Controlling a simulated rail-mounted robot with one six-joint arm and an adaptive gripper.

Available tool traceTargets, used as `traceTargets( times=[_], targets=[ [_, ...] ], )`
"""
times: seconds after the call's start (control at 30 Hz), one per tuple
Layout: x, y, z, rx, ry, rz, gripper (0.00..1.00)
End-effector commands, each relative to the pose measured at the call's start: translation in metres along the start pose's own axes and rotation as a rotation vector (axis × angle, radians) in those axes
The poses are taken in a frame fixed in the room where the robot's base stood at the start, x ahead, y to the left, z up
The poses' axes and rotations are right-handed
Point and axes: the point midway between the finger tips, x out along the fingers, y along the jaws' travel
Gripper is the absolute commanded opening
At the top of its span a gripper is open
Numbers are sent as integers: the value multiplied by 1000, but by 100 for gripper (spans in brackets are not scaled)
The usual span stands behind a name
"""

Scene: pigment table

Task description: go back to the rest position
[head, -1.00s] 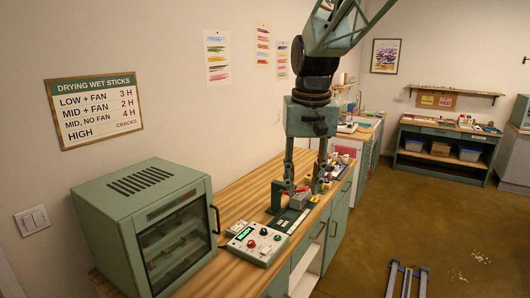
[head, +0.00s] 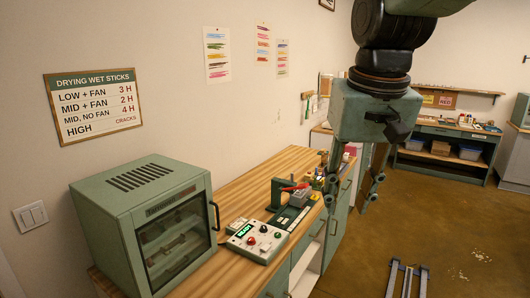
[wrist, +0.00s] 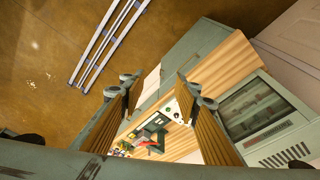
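My gripper (head: 352,204) hangs in the air in the head view, over the front edge of the wooden workbench (head: 258,187) and the floor beside it. Its two fingers point down and stand apart with nothing between them. The wrist view also shows my gripper (wrist: 158,86) open, with the bench and floor seen past the fingers.
A green drying cabinet (head: 128,195) stands at the bench's near left end. A control box (head: 258,241) and a small device with a red lever (head: 295,187) sit beside it. Floor rails (head: 405,280) lie to the right. The brown floor (head: 450,225) is mostly clear.

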Motion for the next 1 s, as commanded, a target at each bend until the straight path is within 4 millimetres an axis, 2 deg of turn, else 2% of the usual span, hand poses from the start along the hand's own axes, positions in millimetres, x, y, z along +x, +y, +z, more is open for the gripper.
traceTargets(
  times=[0.5,1.0],
  targets=[
    [-14,21,94,9,45,3,30],
    [-10,34,185,15,86,8,30]
  ],
)
